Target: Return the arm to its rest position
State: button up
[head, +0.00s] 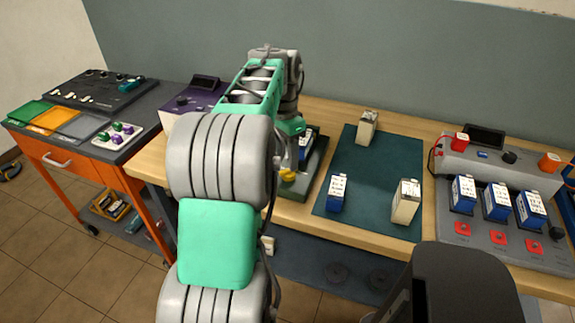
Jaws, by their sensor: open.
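My teal and grey arm reaches from the bottom of the head view up and forward over the bench. My gripper (288,158) points down at the arm's far end, at the left side of a dark fixture (314,171) on the bench. It is open, but its fingers are mostly hidden by the arm. A blue battery (307,141) stands in the fixture, just right of my gripper and partly hidden. A yellow knob-like part (288,175) shows just below my gripper. I cannot tell whether my gripper touches any of these.
A green mat (365,180) holds a blue battery (337,192) and two cream ones (406,201) (367,127). A grey charger (490,235) with several blue batteries stands right. A purple device (203,95) stands behind my arm. An orange cart (85,178) is left.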

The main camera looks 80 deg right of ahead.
jog(key=shift+d+r+p, duration=0.1)
jog(key=shift+r+p, duration=0.2)
jog(key=shift+r, duration=1.45)
